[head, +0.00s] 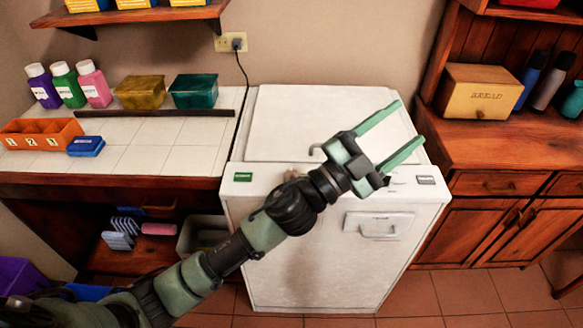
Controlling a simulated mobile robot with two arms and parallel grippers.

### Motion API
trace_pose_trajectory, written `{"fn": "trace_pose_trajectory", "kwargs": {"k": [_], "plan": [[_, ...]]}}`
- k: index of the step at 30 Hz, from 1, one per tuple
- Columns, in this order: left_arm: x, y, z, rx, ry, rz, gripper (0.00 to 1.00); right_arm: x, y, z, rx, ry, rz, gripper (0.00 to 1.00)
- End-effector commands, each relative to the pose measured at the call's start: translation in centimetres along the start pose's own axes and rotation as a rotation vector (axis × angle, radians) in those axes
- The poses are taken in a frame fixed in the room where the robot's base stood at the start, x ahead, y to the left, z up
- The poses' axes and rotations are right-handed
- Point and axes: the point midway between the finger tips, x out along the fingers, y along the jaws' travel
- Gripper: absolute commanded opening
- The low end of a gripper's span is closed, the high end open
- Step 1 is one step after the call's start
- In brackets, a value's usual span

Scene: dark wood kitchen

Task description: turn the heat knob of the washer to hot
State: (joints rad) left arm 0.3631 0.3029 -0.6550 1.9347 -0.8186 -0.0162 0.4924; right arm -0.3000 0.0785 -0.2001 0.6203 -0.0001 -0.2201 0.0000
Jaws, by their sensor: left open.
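The white washer (265,125) stands in the middle, between a tiled counter and a wooden cabinet. Its front edge carries a green label (243,177) at the left and a small grey panel (426,180) at the right. A small beige part (291,174) shows beside my arm on this edge; I cannot tell if it is the heat knob. My left arm crosses the washer front and hides part of the control strip. My left gripper (410,122) is open and empty over the right part of the washer top, fingers pointing up and right. My right gripper is not in view.
The tiled counter (150,160) at left holds bottles, two boxes and an orange tray (40,134). The wooden cabinet (485,150) at right holds a bread box (478,92) and bottles. A handle (380,226) sticks out of the washer front.

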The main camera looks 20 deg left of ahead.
Motion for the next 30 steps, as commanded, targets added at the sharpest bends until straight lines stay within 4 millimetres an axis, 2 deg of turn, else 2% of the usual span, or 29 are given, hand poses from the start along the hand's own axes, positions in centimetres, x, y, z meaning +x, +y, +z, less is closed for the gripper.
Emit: {"fn": "trace_pose_trajectory", "kwargs": {"k": [1, 3, 5, 6, 8, 9, 11, 14, 15, 17, 18, 21, 24, 27, 30], "plan": [[1.5, 1.5, -2.1, 0.081, 0.120, 0.098, 0.56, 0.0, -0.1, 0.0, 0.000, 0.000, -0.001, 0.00], [2.3, 4.5, -4.2, 0.186, 0.271, 0.265, 0.56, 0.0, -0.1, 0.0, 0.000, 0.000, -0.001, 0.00], [2.0, 7.2, -4.8, 0.278, 0.373, 0.428, 0.56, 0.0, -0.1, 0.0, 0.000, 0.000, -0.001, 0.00], [1.5, 8.9, -4.6, 0.337, 0.426, 0.546, 0.56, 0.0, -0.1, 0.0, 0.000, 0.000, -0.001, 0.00], [0.2, 10.9, -3.2, 0.426, 0.477, 0.735, 0.56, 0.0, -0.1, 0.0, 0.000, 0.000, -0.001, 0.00], [-0.8, 11.8, -1.8, 0.484, 0.493, 0.867, 0.56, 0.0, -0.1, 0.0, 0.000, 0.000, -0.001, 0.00], [-2.8, 12.2, 1.2, 0.567, 0.485, 1.072, 0.56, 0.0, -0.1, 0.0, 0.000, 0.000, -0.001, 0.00], [-6.4, 10.0, 7.2, 0.685, 0.383, 1.412, 0.56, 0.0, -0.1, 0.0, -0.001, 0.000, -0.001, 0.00], [-7.8, 8.2, 9.6, 0.721, 0.316, 1.537, 0.56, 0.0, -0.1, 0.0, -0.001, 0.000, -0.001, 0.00], [-9.8, 4.9, 12.4, 0.762, 0.198, 1.700, 0.56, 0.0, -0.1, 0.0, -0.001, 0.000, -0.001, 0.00], [-11.0, 2.5, 14.0, 0.778, 0.114, 1.793, 0.56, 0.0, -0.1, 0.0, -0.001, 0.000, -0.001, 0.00], [-13.4, -2.8, 16.3, 0.795, -0.076, 1.959, 0.56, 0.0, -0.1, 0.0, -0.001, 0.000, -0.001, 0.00], [-14.8, -6.2, 17.1, 0.793, -0.204, 2.047, 0.56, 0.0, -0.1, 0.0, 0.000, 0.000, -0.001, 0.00], [-15.5, -7.4, 17.5, 0.788, -0.255, 2.080, 0.56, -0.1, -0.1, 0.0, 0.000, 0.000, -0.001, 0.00], [-16.0, -6.9, 18.1, 0.785, -0.259, 2.086, 0.56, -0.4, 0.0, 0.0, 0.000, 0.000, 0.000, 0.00]]}}
